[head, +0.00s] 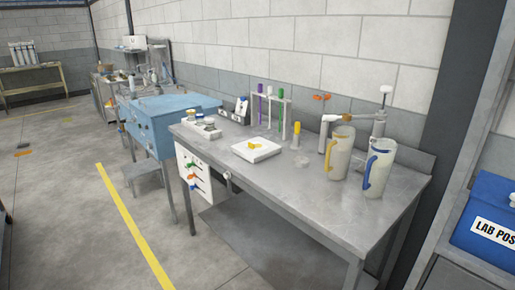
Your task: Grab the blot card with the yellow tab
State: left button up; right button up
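A white holder (205,181) hangs at the left end of the steel bench, below its top. I cannot make out a yellow tab there. A small yellow piece (254,142) lies on a white flat block (257,151) on the bench; I cannot tell whether it is a card's tab. Neither of my grippers is in view.
The steel bench (335,203) bears two jugs, with yellow (339,152) and blue (374,170) handles, and a tube rack (270,97). A blue cabinet (162,120) stands to the left, a blue box (487,222) at right. The floor (75,215) in front is open.

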aim_at(256, 146)
jog(key=i+j, duration=1.3)
jog(key=i, duration=0.2)
